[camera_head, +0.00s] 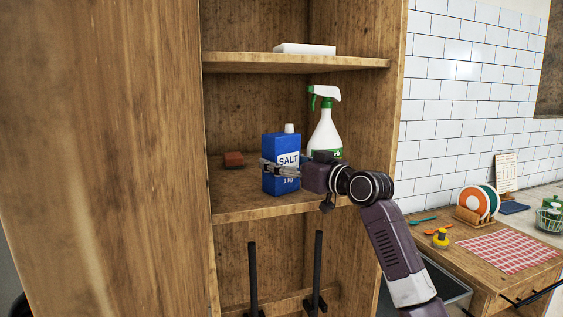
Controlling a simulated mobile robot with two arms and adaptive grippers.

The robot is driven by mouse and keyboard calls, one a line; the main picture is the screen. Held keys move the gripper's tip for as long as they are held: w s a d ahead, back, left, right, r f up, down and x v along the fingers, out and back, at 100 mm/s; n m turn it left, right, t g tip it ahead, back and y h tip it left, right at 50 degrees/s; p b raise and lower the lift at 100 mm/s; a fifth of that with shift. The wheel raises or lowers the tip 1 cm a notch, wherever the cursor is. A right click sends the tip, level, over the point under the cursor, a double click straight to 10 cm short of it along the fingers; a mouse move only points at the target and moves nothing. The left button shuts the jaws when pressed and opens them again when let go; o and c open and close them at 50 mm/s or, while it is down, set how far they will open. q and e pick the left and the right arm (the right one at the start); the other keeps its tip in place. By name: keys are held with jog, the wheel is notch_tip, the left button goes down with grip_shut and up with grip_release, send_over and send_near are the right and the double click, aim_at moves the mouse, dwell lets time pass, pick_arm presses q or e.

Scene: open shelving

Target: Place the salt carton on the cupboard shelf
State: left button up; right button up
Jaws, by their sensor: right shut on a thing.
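The salt carton (281,148) is a blue box with a white cap and a "SALT 1 kg" label. It is upright at the middle shelf (240,206) of the wooden cupboard, near the shelf's front. I cannot tell whether its base touches the board. My right gripper (282,169) comes in from the right and is shut on the carton around its lower half. Its fingers cover part of the label. My left gripper is not in view.
A white and green spray bottle (325,133) stands behind my right gripper. A reddish-brown block (234,159) lies left of the carton. A white flat box (304,49) lies on the upper shelf. A counter (478,266) with a dish rack and checked cloth stands at right.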

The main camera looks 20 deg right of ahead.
jog(key=o, duration=1.8)
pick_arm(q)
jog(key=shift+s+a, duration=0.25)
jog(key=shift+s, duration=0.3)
pick_arm(e)
jog(key=shift+o, duration=1.4)
jog(key=shift+s, duration=0.15)
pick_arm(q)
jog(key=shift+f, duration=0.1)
pick_arm(e)
jog(key=shift+s+d, duration=0.1)
jog(key=shift+s, duration=0.1)
pick_arm(q)
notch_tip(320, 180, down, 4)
jog(key=b, duration=0.4)
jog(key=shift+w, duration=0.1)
pick_arm(e)
jog(key=v, duration=1.1)
jog(key=shift+s, duration=0.25)
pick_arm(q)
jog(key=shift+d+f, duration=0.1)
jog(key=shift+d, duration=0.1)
pick_arm(e)
jog(key=shift+d, duration=0.1)
